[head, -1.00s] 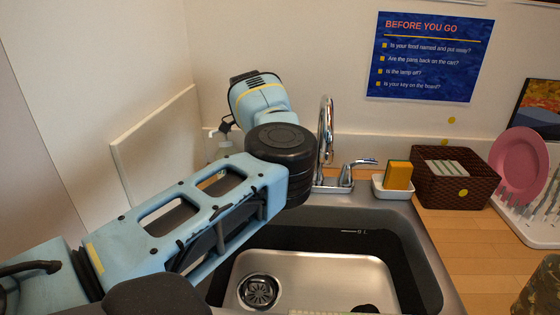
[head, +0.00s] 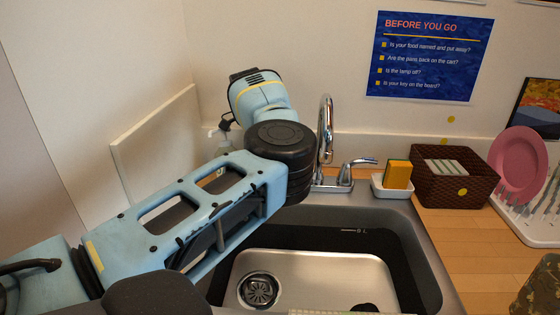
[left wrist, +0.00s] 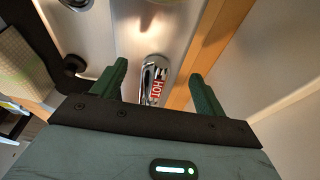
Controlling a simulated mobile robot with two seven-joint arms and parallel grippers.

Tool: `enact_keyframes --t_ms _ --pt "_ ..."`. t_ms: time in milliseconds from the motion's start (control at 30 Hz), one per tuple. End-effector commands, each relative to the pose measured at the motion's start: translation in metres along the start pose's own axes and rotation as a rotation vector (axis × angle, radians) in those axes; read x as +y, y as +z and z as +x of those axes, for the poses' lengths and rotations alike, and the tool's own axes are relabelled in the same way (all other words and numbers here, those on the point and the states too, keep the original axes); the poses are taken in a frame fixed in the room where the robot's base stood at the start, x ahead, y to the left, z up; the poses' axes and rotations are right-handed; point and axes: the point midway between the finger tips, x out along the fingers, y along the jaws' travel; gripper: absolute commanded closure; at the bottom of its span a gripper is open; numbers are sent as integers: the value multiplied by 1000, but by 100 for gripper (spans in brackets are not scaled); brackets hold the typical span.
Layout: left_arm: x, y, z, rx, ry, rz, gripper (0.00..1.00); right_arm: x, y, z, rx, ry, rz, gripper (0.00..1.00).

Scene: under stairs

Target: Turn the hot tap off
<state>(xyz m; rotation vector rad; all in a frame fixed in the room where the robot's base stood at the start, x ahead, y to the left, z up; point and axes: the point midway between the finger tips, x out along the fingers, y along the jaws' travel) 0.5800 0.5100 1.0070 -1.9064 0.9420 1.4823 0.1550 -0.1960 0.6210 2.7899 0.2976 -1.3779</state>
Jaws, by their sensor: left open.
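The hot tap's chrome handle, with a red HOT label (left wrist: 155,88), shows in the left wrist view. My left gripper (left wrist: 158,70) is open, and the handle appears between its two green fingers with a gap on each side. I cannot tell how deep the handle sits between them. In the head view my left arm hides the hot handle and the gripper. The chrome spout (head: 325,135) stands upright behind the sink, and another lever handle (head: 358,164) is to its right. My right gripper is not in view.
The steel sink (head: 330,270) lies below my arm. A sponge (head: 397,174) in a white dish and a brown basket (head: 452,185) stand right of the tap. A soap bottle (head: 221,135) is behind my arm. A pink plate (head: 519,163) stands in a rack.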

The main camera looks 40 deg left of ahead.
Motion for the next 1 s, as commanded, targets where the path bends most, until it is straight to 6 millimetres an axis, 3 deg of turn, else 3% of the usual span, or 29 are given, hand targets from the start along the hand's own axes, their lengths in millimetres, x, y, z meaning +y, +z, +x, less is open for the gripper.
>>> enact_keyframes --t_ms 600,1000 --pt "0 -16 -64 3 -4 1 27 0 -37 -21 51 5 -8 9" --pt "0 -16 -63 0 -1 0 27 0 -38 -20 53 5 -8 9"
